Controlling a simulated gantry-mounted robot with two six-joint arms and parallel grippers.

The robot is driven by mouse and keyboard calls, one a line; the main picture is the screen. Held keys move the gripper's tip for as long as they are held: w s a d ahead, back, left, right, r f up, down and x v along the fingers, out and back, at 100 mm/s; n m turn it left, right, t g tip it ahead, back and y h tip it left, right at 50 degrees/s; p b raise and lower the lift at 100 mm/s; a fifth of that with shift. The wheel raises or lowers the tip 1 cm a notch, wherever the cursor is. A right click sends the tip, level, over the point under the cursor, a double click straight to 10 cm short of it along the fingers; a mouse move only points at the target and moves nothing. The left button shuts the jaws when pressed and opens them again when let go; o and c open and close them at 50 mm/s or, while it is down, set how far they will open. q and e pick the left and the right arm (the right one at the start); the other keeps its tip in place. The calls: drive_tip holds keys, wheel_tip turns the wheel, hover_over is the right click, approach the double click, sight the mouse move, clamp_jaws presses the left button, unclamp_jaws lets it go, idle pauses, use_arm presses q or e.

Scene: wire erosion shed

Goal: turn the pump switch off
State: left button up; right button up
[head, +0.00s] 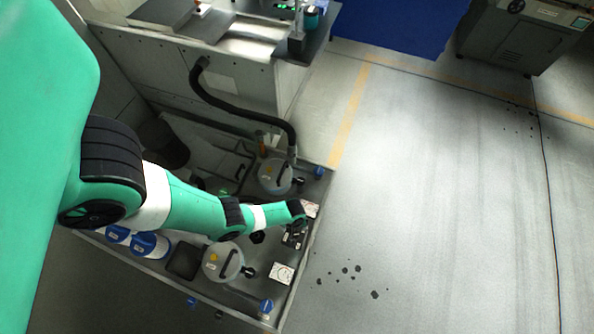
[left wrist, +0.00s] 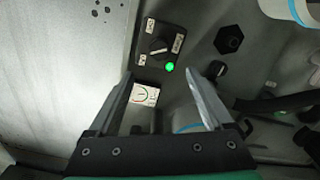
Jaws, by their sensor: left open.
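The pump switch (left wrist: 157,46) shows in the left wrist view as a black plate with a dark rotary knob and small white labels. A green lamp (left wrist: 169,67) glows at its lower right corner. The labels are too small to read, so I cannot tell the knob's setting for sure. My left gripper (left wrist: 161,78) is open and empty, its two fingers spread just below the switch in that view and apart from the knob. In the head view the dark switch plate (head: 293,238) lies by the end of my left arm, partly covered by it. My right gripper is in neither view.
A white gauge (left wrist: 144,94) sits beside the switch, between my fingers in the picture. A black hex knob (left wrist: 229,39) is to the right. In the head view, two grey lidded canisters (head: 223,262) (head: 275,176) and a black hose (head: 240,106) crowd the unit. Open floor lies right.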

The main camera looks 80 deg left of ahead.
sight(295, 234)
use_arm(q)
wheel_tip(295, 234, down, 12)
drive_tip(key=b, duration=0.9)
drive_tip(key=shift+r, duration=0.2)
drive_tip(key=shift+r, duration=0.1)
clamp_jaws()
drive_tip(key=shift+m, duration=0.4)
drive_tip(key=m+b, duration=0.1)
drive_tip(key=m, duration=1)
